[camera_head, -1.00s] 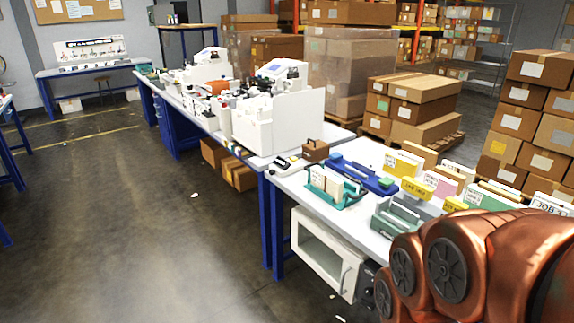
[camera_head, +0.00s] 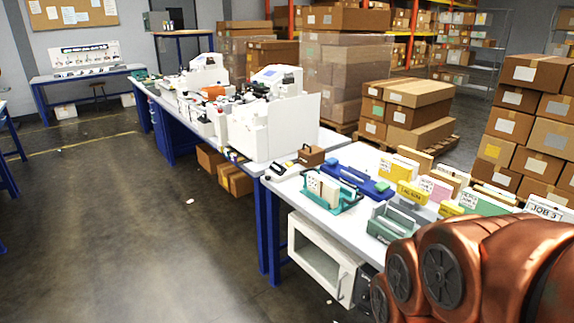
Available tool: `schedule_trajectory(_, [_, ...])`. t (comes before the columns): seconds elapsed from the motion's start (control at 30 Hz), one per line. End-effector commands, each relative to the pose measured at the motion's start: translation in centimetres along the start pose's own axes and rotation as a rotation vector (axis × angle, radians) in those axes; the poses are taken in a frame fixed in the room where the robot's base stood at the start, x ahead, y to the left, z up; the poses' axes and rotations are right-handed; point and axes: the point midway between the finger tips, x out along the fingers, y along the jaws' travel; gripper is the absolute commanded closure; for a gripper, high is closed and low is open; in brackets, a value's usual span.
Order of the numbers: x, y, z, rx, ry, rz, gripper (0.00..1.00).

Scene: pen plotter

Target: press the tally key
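I cannot make out a tally key for certain. A small white-and-dark device (camera_head: 283,169) sits at the near table's left end, beside a brown block with a handle (camera_head: 311,155); its keys are too small to tell. White plotter-like machines (camera_head: 262,115) stand on the long table behind it, partly hidden by a white side panel. My copper-coloured arm fills the lower right corner. My gripper is not in view.
The near table (camera_head: 315,212) holds a teal card rack (camera_head: 335,192), a blue tool (camera_head: 357,182) and several card holders. A white cabinet (camera_head: 322,258) is under it. Stacked cartons (camera_head: 408,110) stand behind. The floor (camera_head: 140,240) at left is mostly clear.

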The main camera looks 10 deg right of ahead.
Motion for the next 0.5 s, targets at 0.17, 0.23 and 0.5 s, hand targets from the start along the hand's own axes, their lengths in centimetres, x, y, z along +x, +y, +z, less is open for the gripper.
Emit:
schedule_trajectory(0.17, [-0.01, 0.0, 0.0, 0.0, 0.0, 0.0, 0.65])
schedule_trajectory(0.23, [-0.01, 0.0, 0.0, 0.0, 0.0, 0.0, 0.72])
schedule_trajectory(0.5, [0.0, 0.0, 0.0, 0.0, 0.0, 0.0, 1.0])
